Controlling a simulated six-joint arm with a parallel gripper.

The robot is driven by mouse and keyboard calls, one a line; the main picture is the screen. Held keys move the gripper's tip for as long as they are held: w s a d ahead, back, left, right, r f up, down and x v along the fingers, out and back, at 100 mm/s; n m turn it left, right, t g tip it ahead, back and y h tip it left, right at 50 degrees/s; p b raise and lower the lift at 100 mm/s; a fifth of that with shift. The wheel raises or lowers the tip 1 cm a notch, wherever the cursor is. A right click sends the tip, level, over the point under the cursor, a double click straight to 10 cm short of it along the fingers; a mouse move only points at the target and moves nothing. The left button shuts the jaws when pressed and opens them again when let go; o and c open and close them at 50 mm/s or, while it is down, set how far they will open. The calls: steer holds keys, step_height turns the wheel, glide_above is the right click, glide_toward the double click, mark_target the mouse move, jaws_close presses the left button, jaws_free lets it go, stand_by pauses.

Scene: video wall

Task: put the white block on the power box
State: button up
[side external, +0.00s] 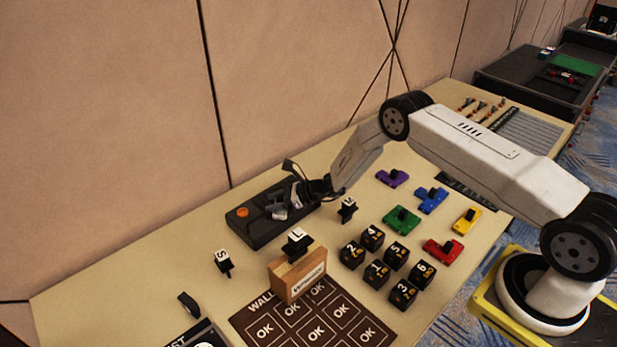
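A long black box (248,235) with an orange round button lies near the wall, left of centre; I take it for the power box. My gripper (287,190) is at the right part of this box, low over its top. A small pale piece (297,201) shows at the gripper, among grey parts on or just above the box. It may be the white block, but it is too small to tell. Whether the fingers are closed on it cannot be seen.
Black pieces with white lettered tops stand at S (223,260), L (297,243) on a wooden block (298,277), and right of the box (348,207). Several black number cubes (376,272) and coloured pieces (402,220) fill the middle.

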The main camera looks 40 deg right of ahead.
steer(key=shift+r, duration=0.2)
stand_by(0.3)
steer(key=shift+s+d+r, duration=0.2)
steer(key=shift+s+d, duration=0.15)
steer(key=shift+d, duration=0.05)
steer(key=v, duration=1.1)
steer(key=shift+f, duration=0.1)
steer(key=s+a+r+n+g+h, duration=0.1)
steer(key=s+a+r+n+g, duration=0.25)
steer(key=s+n, duration=0.25)
steer(key=s+a+r+n+g+h, duration=0.1)
steer(key=s+a+r+n+g, duration=0.25)
steer(key=s+n, duration=0.2)
steer(key=s+d+r+n+h, duration=0.3)
steer(key=s+r+n+h, duration=0.4)
steer(key=s+n, duration=0.6)
step_height(320, 180, up, 3)
steer(key=shift+s+d+f+n, duration=0.25)
steer(key=shift+s+d+n, duration=0.15)
steer(key=shift+n, duration=0.85)
